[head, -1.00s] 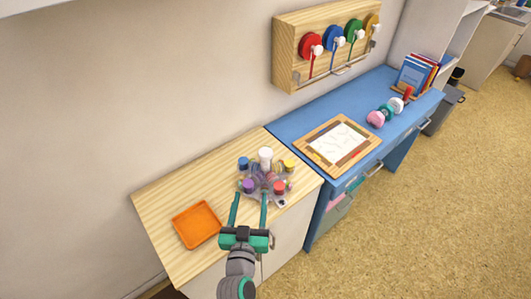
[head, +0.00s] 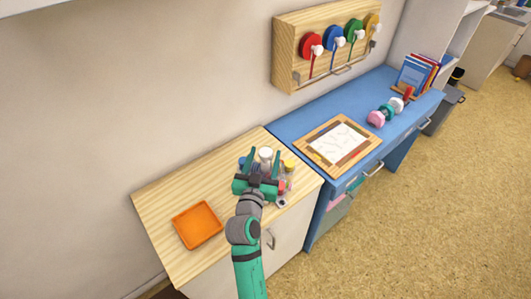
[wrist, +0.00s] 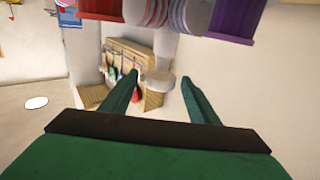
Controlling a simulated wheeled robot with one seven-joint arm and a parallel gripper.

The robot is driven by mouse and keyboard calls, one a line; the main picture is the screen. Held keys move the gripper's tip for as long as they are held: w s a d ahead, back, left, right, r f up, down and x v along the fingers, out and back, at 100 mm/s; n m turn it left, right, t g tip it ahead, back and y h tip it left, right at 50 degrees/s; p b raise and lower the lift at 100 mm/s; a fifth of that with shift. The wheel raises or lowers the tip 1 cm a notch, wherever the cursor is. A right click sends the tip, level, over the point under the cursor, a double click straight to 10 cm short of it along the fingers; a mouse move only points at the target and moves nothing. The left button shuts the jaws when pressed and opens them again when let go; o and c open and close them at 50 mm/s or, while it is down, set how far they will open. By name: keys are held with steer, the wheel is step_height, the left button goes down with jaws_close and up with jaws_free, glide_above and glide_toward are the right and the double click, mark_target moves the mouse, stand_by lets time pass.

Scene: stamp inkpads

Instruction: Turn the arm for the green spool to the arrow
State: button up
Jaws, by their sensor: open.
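A round stand of coloured spools is on the wooden cabinet, mostly hidden by my gripper (head: 263,154) in the head view. Its white centre cap (head: 265,154) and a yellow spool (head: 289,165) show past the fingers. The wrist view shows a red spool (wrist: 98,8) and a purple spool (wrist: 228,22) close above. No green spool is visible on the stand. A green spool (head: 354,29) shows on the wall rack. My gripper is open over the stand's near side; I cannot tell whether it touches. I cannot make out the arrow.
An orange tray (head: 198,225) lies left of the stand on the wooden cabinet top (head: 160,205). A blue desk (head: 290,125) adjoins at right, with a framed board (head: 312,160). A wooden wall rack (head: 290,50) hangs above the desk. The cabinet top around the tray is clear.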

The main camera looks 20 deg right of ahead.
steer(key=shift+x, duration=0.85)
jaws_close()
steer(key=shift+d, duration=0.15)
